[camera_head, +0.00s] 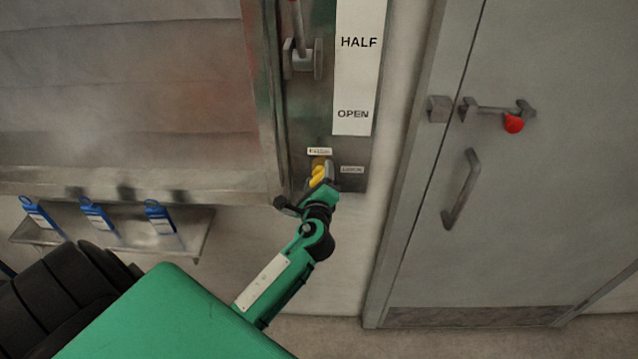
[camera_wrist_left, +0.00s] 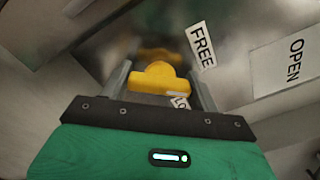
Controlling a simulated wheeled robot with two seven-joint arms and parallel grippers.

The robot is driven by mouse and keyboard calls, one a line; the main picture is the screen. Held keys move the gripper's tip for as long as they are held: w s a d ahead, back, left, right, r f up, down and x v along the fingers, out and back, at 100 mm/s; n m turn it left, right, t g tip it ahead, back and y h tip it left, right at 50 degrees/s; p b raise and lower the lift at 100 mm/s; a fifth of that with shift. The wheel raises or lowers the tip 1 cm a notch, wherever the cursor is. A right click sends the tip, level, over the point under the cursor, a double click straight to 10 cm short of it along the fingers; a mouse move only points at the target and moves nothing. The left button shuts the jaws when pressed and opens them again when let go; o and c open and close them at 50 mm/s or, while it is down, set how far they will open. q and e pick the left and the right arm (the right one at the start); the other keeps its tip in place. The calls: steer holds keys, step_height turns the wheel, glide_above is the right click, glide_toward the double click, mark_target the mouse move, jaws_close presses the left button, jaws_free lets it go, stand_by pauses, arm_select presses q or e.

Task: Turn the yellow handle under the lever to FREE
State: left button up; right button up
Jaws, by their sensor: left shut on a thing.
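The yellow handle (camera_head: 319,172) sits low on a metal panel, under the lever (camera_head: 301,52). My left gripper (camera_head: 316,186) is shut on the yellow handle. In the head view the gripper partly covers the handle, and its exact angle is hard to tell. My right gripper is not in view.
A white strip (camera_head: 355,80) reading HALF and OPEN is beside the lever. A shelf (camera_head: 190,233) with several blue tags is at lower left. A grey door (camera_head: 540,180) with a red-knobbed latch (camera_head: 513,123) stands at right. The wall below the panel is clear.

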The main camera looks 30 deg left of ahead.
arm_select(q)
steer(key=n+b, duration=0.1)
steer(key=n, duration=0.1)
steer(key=n+b, duration=0.1)
steer(key=n, duration=0.1)
steer(key=shift+f+n, duration=0.2)
steer(key=shift+n, duration=0.1)
steer(key=shift+n+b, duration=0.95)
steer(key=shift+n, duration=0.35)
steer(key=shift+r+n, duration=0.1)
steer(key=shift+n, duration=0.3)
steer(key=o, duration=1)
